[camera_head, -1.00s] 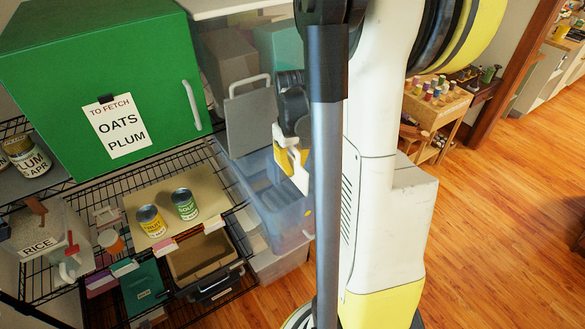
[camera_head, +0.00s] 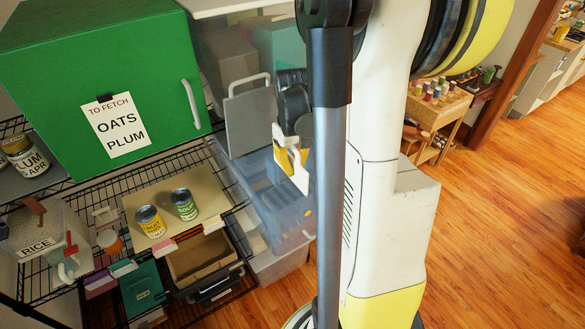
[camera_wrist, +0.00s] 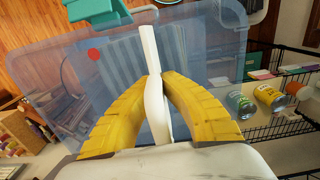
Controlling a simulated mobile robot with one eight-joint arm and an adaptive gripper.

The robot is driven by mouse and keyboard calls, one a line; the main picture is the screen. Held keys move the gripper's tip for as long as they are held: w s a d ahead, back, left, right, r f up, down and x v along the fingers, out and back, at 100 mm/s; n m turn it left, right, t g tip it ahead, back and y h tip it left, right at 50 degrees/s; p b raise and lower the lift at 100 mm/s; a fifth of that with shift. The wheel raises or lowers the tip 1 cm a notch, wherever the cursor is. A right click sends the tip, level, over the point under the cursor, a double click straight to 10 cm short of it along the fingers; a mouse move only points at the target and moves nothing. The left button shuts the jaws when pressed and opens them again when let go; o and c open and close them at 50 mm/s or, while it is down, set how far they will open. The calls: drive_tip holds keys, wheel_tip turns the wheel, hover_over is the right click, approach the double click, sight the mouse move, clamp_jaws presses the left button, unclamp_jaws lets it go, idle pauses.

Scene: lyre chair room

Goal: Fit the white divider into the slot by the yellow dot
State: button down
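My gripper (camera_head: 290,158) is above a translucent blue bin (camera_head: 266,215). In the wrist view, the yellow fingers of my gripper (camera_wrist: 156,82) are closed on the white divider (camera_wrist: 150,48), which appears almost edge-on between them. The divider also shows in the head view (camera_head: 298,179), pointing down toward the bin. A yellow dot (camera_head: 308,213) is on the bin's right side, below and right of the divider. In the wrist view the bin (camera_wrist: 220,62) has a red dot (camera_wrist: 93,55) at the left. The slot itself cannot be made out.
A grey panel with a handle (camera_head: 249,118) stands left of my gripper. A green cabinet (camera_head: 90,70) is farther left. Wooden floor (camera_head: 490,230) is clear at right.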

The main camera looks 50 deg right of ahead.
drive_tip(key=shift+f+b, duration=4.9)
drive_tip(key=shift+f, duration=0.7)
drive_tip(key=c, duration=1.5)
unclamp_jaws()
drive_tip(key=shift+c, duration=0.2)
wheel_tip(320, 180, up, 12)
drive_tip(key=shift+r, duration=0.1)
drive_tip(key=shift+a, duration=0.15)
